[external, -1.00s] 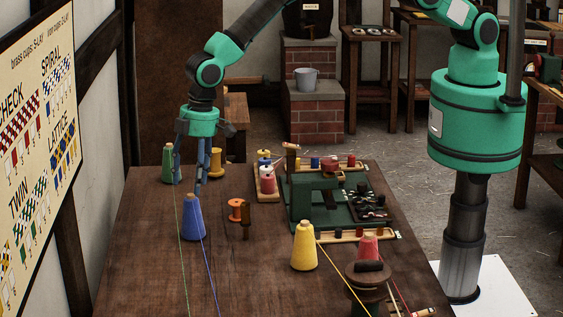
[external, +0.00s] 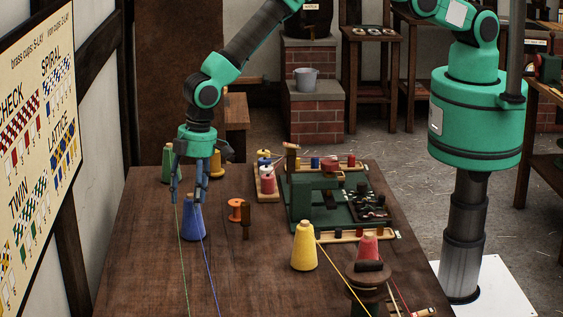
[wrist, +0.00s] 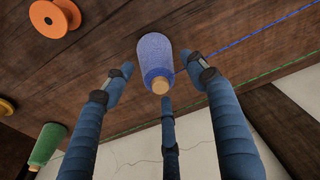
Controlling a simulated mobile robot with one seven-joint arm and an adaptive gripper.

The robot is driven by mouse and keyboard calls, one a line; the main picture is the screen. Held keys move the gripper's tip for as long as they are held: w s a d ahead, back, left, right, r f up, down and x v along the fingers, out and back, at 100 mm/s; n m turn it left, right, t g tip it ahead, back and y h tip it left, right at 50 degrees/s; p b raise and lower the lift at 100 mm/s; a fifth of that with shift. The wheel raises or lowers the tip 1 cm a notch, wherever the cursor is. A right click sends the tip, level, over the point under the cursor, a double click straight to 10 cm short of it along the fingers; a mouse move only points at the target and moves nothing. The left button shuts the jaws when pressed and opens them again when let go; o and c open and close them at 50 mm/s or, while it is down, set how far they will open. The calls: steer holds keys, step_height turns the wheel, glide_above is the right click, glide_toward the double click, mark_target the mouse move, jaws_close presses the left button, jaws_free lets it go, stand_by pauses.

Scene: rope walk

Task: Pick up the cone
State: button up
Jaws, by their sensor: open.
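A blue cone (external: 193,225) of yarn stands upright on the wooden table, with a thread running from it toward the near side. In the wrist view the blue cone (wrist: 154,56) lies between the fingers, its tan tip pointing toward the camera. My gripper (external: 187,192) is open, pointing down at the top of the blue cone, its fingers spread around the tip. In the wrist view the open gripper (wrist: 158,78) shows three fingers; whether any touches the cone I cannot tell. A green cone (external: 169,164) and a yellow cone (external: 304,248) also stand on the table.
An orange spool (external: 236,210) and a dark peg (external: 246,222) stand right of the blue cone. A green machine (external: 306,205) with racks of bobbins is further right.

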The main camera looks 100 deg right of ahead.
stand_by(0.4)
jaws_close()
steer(key=shift+r, duration=0.1)
steer(key=shift+r+b, duration=0.5)
steer(key=shift+r, duration=4.45)
